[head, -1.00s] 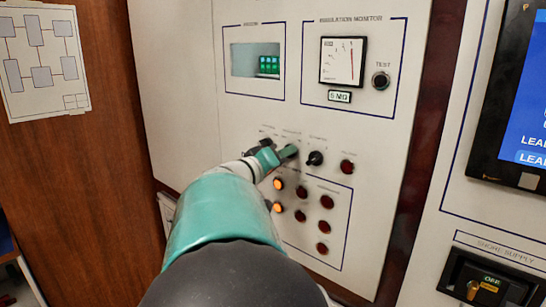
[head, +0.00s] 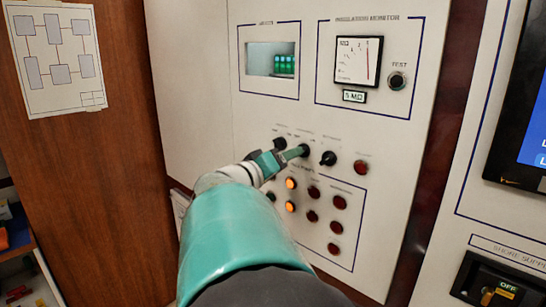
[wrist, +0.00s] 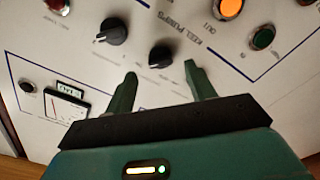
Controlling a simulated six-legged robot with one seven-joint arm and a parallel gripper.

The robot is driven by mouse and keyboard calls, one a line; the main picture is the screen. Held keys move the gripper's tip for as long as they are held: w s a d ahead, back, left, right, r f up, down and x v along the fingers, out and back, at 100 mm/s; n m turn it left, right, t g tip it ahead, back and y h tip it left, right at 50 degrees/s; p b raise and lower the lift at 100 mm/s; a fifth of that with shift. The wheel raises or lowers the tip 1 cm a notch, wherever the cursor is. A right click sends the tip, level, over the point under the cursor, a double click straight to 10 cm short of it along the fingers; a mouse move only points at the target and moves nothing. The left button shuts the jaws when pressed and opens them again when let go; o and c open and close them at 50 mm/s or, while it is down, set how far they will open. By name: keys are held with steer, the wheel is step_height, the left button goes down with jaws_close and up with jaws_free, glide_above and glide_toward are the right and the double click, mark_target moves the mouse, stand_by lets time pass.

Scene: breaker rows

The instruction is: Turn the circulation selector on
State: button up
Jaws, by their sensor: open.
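A row of black rotary knobs sits on the pale panel. The middle knob (head: 304,150) is at my gripper's tips in the head view. In the wrist view this knob (wrist: 160,56) shows just beyond and between the two green fingers. The right knob (head: 328,158) also shows in the wrist view (wrist: 113,31). The left knob (head: 279,143) is partly behind my gripper. The labels are too small or blurred to tell which is the circulation selector. My gripper (wrist: 160,72) is open and empty; contact with the knob cannot be told.
A red lamp (head: 361,167) sits right of the knobs. Lit orange lamps (head: 290,184) and several red ones are below. The insulation meter (head: 358,60) and test button (head: 397,81) are above. A shore supply switch (head: 497,290) is at lower right.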

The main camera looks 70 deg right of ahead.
steer(key=v, duration=0.9)
steer(key=shift+w+a, duration=0.15)
steer(key=shift+a, duration=0.15)
steer(key=w+a+f+n+t+y, duration=0.3)
steer(key=a+f+y, duration=0.15)
steer(key=a, duration=0.45)
steer(key=w+a+f+n+t+y, duration=0.35)
steer(key=a+f, duration=0.25)
steer(key=a, duration=0.3)
steer(key=w+a+f+n+t+y, duration=0.35)
steer(key=a+f, duration=0.25)
steer(key=a, duration=0.3)
steer(key=w+a+f+n+t+y, duration=0.1)
steer(key=a+y, duration=0.4)
steer(key=a, duration=0.8)
steer(key=n+t, duration=0.1)
steer(key=n, duration=0.1)
steer(key=shift+w+a+n+t, duration=0.15)
steer(key=shift+a+n+t, duration=0.15)
steer(key=shift+a+n, duration=0.1)
steer(key=shift+d, duration=0.1)
steer(key=c, duration=0.4)
steer(key=shift+d, duration=0.1)
steer(key=shift+d, duration=0.1)
